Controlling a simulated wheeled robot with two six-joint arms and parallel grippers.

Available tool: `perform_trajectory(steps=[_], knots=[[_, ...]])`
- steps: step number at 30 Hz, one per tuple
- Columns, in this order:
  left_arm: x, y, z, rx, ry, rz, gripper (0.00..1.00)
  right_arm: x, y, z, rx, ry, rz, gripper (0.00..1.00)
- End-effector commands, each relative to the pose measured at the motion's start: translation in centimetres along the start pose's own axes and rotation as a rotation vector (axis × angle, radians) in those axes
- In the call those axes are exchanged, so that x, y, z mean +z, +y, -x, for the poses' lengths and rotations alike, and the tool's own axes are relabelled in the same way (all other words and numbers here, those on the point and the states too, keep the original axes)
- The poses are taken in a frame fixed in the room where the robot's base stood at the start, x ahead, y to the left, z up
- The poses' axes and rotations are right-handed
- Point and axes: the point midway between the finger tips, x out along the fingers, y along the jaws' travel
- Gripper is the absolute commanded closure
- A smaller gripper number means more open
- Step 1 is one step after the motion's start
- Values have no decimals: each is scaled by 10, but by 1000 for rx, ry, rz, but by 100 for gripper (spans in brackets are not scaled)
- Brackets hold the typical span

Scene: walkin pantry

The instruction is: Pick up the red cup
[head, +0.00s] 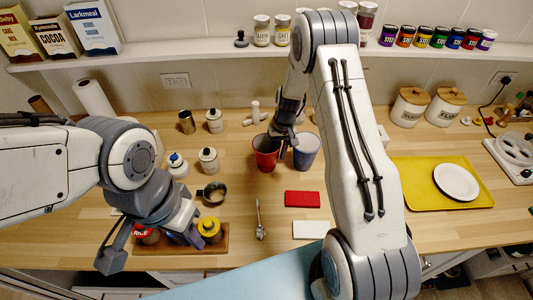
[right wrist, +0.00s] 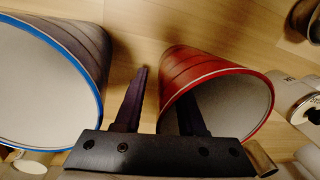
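The red cup (head: 265,155) stands upright on the wooden counter, just left of a blue cup (head: 306,152). My right gripper (head: 281,138) is down at the red cup's right rim. In the right wrist view, the gripper (right wrist: 162,105) straddles the wall of the red cup (right wrist: 185,68): one finger is inside the mouth, the other is in the gap beside the blue cup (right wrist: 88,45). The fingers are apart, with a gap showing between the outer finger and the wall. My left gripper (head: 148,246) is open at the counter's front left, near a wooden tray.
The tray (head: 215,245) holds a yellow-topped jar (head: 209,228) and a rice jar (head: 146,235). A red cloth-like block (head: 302,198), a spoon (head: 260,222) and a yellow tray (head: 425,196) with a plate lie on the counter. White jars (head: 208,160) stand left of the cups.

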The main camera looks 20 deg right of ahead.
Motion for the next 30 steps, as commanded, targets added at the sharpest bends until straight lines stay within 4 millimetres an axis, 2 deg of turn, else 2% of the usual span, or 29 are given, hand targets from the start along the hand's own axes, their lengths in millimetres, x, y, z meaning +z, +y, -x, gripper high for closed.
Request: perform_trajectory(steps=[4,7,20,23,30], knots=[[0,0,0,0,0,0,84,0,0,0,0,0,0,61],[0,0,-1,0,0,0,84,0,0,0,0,0,0,99],[0,0,-3,0,0,0,84,0,-1,4,-1,1,0,100],[0,0,-8,0,0,0,84,-1,-2,15,-1,4,-1,100],[1,-2,-23,0,0,0,84,-2,-8,63,0,7,1,100]])
